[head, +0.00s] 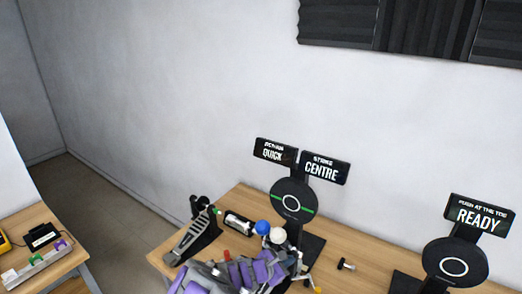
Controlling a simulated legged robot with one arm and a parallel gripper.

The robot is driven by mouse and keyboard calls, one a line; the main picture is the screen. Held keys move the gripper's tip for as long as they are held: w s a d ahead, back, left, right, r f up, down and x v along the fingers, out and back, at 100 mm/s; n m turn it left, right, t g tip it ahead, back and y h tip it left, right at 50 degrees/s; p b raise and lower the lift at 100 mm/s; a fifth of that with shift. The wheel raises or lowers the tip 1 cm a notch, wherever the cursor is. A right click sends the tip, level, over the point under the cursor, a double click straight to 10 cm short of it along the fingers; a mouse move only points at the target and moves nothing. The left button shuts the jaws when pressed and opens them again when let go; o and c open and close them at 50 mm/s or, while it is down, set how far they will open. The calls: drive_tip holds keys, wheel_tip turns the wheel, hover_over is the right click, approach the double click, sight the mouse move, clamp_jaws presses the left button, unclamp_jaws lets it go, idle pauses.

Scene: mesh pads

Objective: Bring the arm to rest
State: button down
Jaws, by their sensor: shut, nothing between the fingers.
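My arm, with grey and purple links, shows at the bottom middle of the head view, over the near part of the wooden table (338,240). My gripper (299,268) appears at the right end of these links, in front of the black stand's base. It is small and partly hidden among the links. It is shut with nothing between its fingers.
A black pedal (193,240) stands left of my arm. A blue ball (263,227) and a white ball (277,235) are close behind it. Round black pads stand under CENTRE (293,202) and READY (455,262) signs. A side table (25,217) is left.

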drive_tip(key=s+d+r+m+g+h+b, duration=0.1)
drive_tip(key=s+d+r+m+g+b, duration=0.15)
drive_tip(key=s+d+r+m, duration=0.45)
drive_tip(key=s+d+r+m+g+b, duration=0.1)
drive_tip(key=s+d+r+m+g, duration=0.35)
drive_tip(key=d, duration=0.45)
drive_tip(key=s+d+m+g+y+b, duration=0.1)
drive_tip(key=s+m+g+y+b, duration=0.15)
drive_tip(key=s+m, duration=0.65)
drive_tip(key=s+a+f+m+y+b, duration=0.1)
drive_tip(key=s+a+y, duration=0.3)
drive_tip(key=s, duration=0.6)
drive_tip(key=s+a+f+m+y+b, duration=0.1)
drive_tip(key=s+a+f+y+b, duration=0.1)
drive_tip(key=s+a+y, duration=0.2)
drive_tip(key=s+a, duration=0.3)
drive_tip(key=s, duration=0.4)
drive_tip(key=shift+a+f, duration=0.15)
drive_tip(key=shift+f, duration=0.05)
drive_tip(key=shift+m+g, duration=0.25)
idle(0.4)
